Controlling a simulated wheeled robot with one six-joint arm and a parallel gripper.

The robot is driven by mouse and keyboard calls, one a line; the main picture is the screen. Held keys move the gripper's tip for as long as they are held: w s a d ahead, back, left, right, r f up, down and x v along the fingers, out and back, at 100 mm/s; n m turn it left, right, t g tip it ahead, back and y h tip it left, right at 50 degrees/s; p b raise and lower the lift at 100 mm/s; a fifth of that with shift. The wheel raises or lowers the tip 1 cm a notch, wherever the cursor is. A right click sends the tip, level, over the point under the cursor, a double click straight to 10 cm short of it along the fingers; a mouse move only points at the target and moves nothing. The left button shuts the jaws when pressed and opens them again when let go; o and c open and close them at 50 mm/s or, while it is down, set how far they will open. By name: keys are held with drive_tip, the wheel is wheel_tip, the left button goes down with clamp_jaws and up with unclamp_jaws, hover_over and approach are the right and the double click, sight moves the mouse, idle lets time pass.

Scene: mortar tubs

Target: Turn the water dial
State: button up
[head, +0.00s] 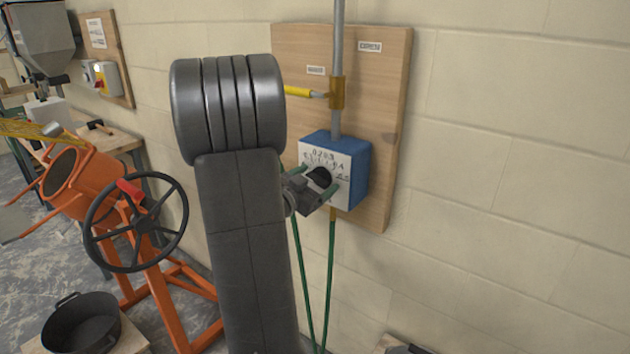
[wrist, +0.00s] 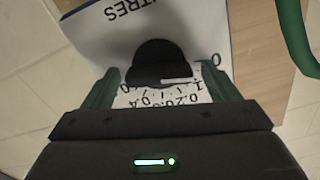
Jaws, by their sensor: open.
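The water dial is a black knob (wrist: 160,60) on the white, numbered face of a blue box (head: 361,172). The box is mounted on a wooden board on the wall. In the wrist view the knob lies between the two green fingers of my gripper (wrist: 171,88), with the printed scale (wrist: 165,98) below it. The fingers stand apart, one on each side of the knob, and no clear contact shows. In the head view my gripper (head: 317,182) is in front of the dial face, and my arm hides part of the board.
A grey pipe (head: 337,40) and a yellow lever (head: 303,92) are above the box. Green hoses (head: 331,270) hang below it. An orange mixer (head: 85,185) with a black handwheel (head: 133,258) and a black tub (head: 80,325) stand at left. The wall at right is clear.

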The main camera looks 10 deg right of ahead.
drive_tip(key=c, duration=1)
drive_tip(key=shift+f+m+b, duration=0.1)
drive_tip(key=shift+m+b, duration=0.2)
drive_tip(key=shift+b, duration=0.15)
drive_tip(key=shift+f+m+b, duration=0.1)
drive_tip(key=shift+m+b, duration=0.8)
drive_tip(key=shift+b, duration=0.05)
drive_tip(key=shift+s+d+m+b, duration=0.1)
drive_tip(key=shift+m+b, duration=1.3)
drive_tip(key=shift+m, duration=0.3)
drive_tip(key=o, duration=1)
